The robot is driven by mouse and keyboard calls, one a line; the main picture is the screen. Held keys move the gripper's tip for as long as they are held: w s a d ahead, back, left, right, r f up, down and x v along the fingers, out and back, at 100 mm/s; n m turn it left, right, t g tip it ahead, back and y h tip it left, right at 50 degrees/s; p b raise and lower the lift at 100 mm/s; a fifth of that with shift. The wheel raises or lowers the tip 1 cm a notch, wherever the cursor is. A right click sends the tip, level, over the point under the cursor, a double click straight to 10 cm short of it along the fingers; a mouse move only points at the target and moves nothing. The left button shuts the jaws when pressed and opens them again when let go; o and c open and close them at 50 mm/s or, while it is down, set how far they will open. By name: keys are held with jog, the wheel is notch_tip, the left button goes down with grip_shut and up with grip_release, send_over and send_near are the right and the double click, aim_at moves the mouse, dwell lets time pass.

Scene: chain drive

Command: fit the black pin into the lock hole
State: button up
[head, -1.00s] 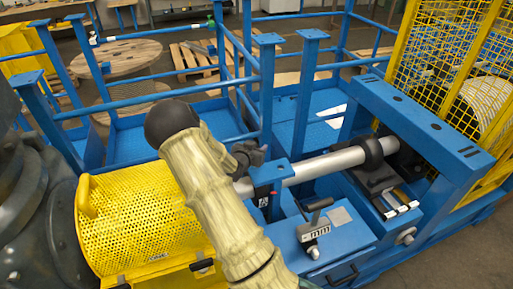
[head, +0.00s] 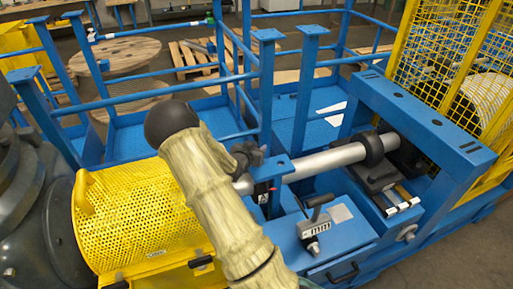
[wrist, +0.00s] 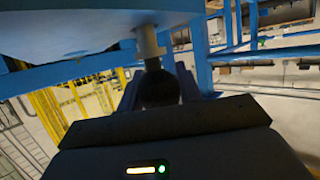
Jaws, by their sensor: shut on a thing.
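My gripper (head: 245,157) is at the far end of my cream-sleeved arm, beside a blue bracket (head: 279,168) on the silver bar. In the wrist view, its two dark fingers stand on either side of a dark rounded piece, which I take to be the black pin (wrist: 160,88). The gripper is shut on it. A pale round shaft (wrist: 148,40) shows just above the pin, against a blue surface (wrist: 70,30). I cannot tell whether it belongs to the pin. The lock hole is not visible, and I cannot tell whether the pin is in it.
The silver bar (head: 325,160) runs right to a black collar (head: 367,149) under a blue frame (head: 425,120). A yellow perforated guard (head: 140,205) stands left of my arm. A lever box (head: 335,230) is in front of the bar. Blue railings (head: 160,90) stand behind.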

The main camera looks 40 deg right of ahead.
jog(key=shift+f+b, duration=0.65)
jog(key=shift+f, duration=0.25)
jog(key=o, duration=1.1)
jog(key=shift+o, duration=0.2)
jog(key=shift+a, duration=0.1)
jog(key=b+v, duration=0.1)
jog(key=v, duration=1.6)
jog(key=shift+a+r, duration=0.1)
